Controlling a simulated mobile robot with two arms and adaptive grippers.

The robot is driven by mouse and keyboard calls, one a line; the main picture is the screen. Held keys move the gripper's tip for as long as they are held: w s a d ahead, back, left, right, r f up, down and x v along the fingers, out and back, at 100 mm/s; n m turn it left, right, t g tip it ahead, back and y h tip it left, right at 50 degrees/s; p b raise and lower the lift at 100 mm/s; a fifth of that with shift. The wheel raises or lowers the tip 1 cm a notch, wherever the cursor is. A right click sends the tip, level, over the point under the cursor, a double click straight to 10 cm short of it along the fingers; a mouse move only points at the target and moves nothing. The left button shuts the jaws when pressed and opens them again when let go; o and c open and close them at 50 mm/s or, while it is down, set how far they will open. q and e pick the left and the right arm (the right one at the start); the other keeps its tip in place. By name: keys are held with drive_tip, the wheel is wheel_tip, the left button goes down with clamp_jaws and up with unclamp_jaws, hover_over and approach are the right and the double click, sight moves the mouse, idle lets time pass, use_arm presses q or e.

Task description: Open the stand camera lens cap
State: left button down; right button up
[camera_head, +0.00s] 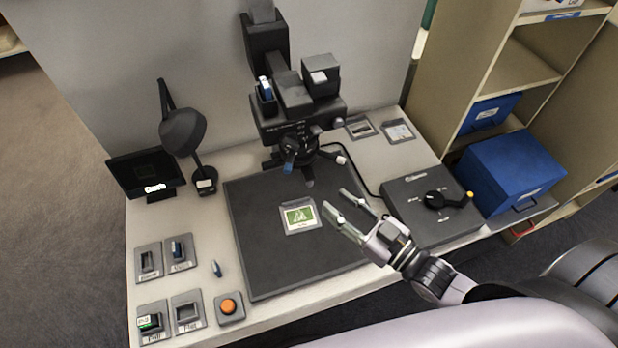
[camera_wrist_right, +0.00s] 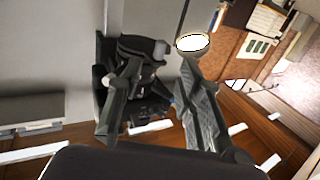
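The dark stand camera (camera_head: 297,108) hangs on its column over the black copy board (camera_head: 258,240). Its lens parts (camera_head: 292,152) point down, with a blue-marked piece and a small dark flap-like piece (camera_head: 309,181) below; I cannot tell for sure which piece is the lens cap. My right gripper (camera_head: 335,199) is open and empty, above the board, lower right of the lens and apart from it. In the right wrist view its two fingers (camera_wrist_right: 158,70) are spread, with dark camera parts (camera_wrist_right: 147,48) behind and between them. My left gripper is not in view.
A card with a green picture (camera_head: 299,216) lies on the board. A box with a black lever (camera_head: 432,201) stands right, a desk lamp (camera_head: 184,130) and small screen (camera_head: 146,172) left. An orange button (camera_head: 229,306) and small trays sit front left. Shelves with blue boxes (camera_head: 510,170) stand right.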

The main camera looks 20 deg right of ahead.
sight(312, 183)
drive_tip(key=p+x, duration=0.1)
drive_tip(key=x, duration=0.8)
drive_tip(key=shift+w, duration=0.1)
drive_tip(key=shift+c, duration=0.5)
clamp_jaws()
